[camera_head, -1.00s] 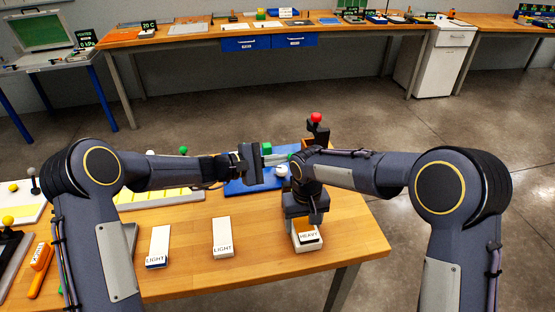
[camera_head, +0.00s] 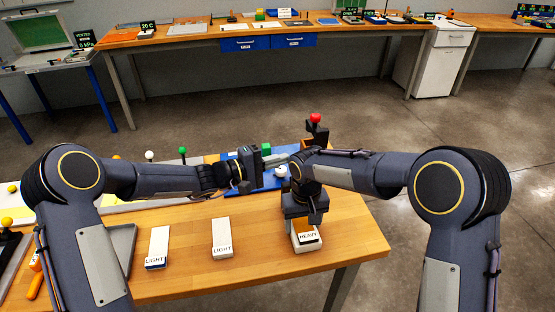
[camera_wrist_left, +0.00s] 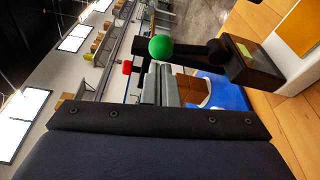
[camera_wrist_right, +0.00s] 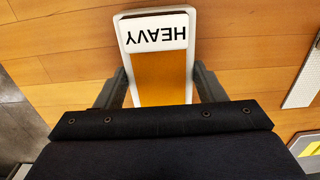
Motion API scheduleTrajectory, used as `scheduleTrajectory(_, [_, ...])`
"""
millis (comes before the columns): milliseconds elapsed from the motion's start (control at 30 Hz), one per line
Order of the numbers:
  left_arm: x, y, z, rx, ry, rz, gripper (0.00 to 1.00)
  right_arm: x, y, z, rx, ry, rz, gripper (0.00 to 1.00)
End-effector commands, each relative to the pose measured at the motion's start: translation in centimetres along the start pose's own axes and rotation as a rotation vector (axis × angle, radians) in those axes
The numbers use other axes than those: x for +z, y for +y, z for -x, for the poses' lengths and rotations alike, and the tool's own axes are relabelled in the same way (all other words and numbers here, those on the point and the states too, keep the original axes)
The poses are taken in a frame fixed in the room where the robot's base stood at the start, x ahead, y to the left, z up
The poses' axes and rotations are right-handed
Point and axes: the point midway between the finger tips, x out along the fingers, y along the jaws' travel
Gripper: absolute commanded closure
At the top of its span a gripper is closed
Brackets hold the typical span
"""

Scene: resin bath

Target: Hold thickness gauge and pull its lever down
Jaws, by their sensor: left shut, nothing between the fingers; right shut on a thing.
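In the left wrist view, a dark device (camera_wrist_left: 252,62) shows beyond my left fingers, with a green ball (camera_wrist_left: 161,47) on a black arm. I cannot tell for sure whether it is the thickness gauge. My left gripper (camera_head: 276,160) points right above the blue mat, shut and empty; its fingers also show in the left wrist view (camera_wrist_left: 160,80). My right gripper (camera_head: 307,220) points down and is shut on the orange and white HEAVY block (camera_wrist_right: 160,70). One finger lies along each side of it. The block also shows in the head view (camera_head: 306,238).
Two white LIGHT blocks (camera_head: 158,246) (camera_head: 222,238) lie on the wooden table (camera_head: 260,265). A red ball (camera_head: 316,118) tops a black stand behind my right wrist. The blue mat (camera_head: 240,160) lies under my left gripper. The table front between the blocks is clear.

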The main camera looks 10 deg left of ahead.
Motion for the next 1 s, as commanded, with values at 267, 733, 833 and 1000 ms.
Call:
scheduleTrajectory(267, [1.8, 0.2, 0.3, 0.064, -0.004, -0.252, 1.0, 0.0, -0.1, 0.0, -0.001, 0.001, 0.002, 0.7])
scheduleTrajectory(733, [3.9, -0.3, 0.8, 0.144, -0.004, -0.588, 1.0, 0.0, -0.1, 0.1, -0.001, 0.002, 0.002, 0.7])
scheduleTrajectory(833, [4.1, -0.4, 0.9, 0.146, -0.003, -0.6, 1.0, 0.0, -0.1, 0.1, -0.001, 0.002, 0.002, 0.7])
scheduleTrajectory(1000, [4.4, -0.5, 1.0, 0.146, -0.003, -0.601, 1.0, 0.0, -0.1, 0.1, -0.001, 0.002, 0.002, 0.7])
